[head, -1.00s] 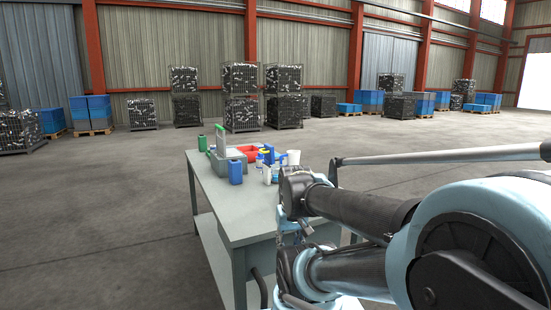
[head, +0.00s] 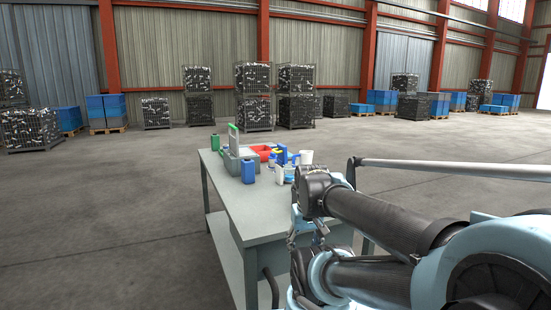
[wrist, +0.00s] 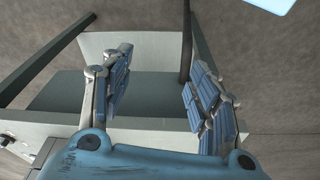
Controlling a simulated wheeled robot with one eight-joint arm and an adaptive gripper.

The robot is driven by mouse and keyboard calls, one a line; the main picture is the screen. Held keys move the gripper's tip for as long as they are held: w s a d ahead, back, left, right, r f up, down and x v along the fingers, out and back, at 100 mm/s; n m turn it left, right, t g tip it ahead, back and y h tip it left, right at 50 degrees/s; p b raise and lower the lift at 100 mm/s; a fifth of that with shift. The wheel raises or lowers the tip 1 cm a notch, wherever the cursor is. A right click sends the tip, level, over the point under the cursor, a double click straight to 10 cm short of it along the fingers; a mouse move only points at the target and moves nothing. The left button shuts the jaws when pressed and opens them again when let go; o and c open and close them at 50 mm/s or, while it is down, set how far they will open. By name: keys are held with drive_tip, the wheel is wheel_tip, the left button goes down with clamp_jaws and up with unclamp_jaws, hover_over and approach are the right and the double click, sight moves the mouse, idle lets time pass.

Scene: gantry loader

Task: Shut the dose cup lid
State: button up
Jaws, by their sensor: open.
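On the workbench in the head view, a grey box-like unit (head: 232,163) has a pale upright panel with a green top edge (head: 234,140), which looks like a raised lid. At this size I cannot tell for sure that it is the dose cup lid. My gripper (wrist: 162,75) shows in the wrist view with its blue padded fingers spread apart and nothing between them. It is near the bench's frame and legs, apart from the grey unit. In the head view my arm covers part of the bench's right side, and the fingers are not clearly seen.
The grey bench (head: 262,215) also holds a blue container (head: 248,171), a green container (head: 214,142), a red bin (head: 262,151), a white cup (head: 306,157) and several small bottles. The bench's near top is bare. Open concrete floor surrounds it; wire crates (head: 254,112) stand far back.

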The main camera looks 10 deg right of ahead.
drive_tip(key=r, duration=0.1)
drive_tip(key=w+r+n, duration=0.1)
drive_tip(key=shift+d+r, duration=0.15)
drive_tip(key=shift+r, duration=0.2)
drive_tip(key=c, duration=0.9)
drive_tip(key=w+r+n, duration=0.1)
drive_tip(key=w+r, duration=0.3)
drive_tip(key=w+r+n+h, duration=0.1)
drive_tip(key=w+r+n, duration=0.1)
drive_tip(key=w+r, duration=0.2)
drive_tip(key=shift+w+n+g, duration=0.1)
drive_tip(key=shift+n+g, duration=0.2)
clamp_jaws()
drive_tip(key=w+a+r+n+h, duration=0.1)
drive_tip(key=w+r+n, duration=0.2)
drive_tip(key=w+r, duration=0.35)
drive_tip(key=w+a+r+n+h, duration=0.1)
drive_tip(key=w+r+n, duration=0.2)
drive_tip(key=w, duration=0.7)
drive_tip(key=w+a+r+n+h, duration=0.15)
drive_tip(key=w+a+n, duration=0.4)
drive_tip(key=w, duration=0.75)
drive_tip(key=w+a+r+n+h, duration=0.15)
drive_tip(key=w+a+n, duration=0.4)
drive_tip(key=w, duration=0.75)
drive_tip(key=w+d+f+m, duration=0.1)
drive_tip(key=w+d+f, duration=0.1)
drive_tip(key=d+f, duration=0.5)
drive_tip(key=shift+w, duration=0.15)
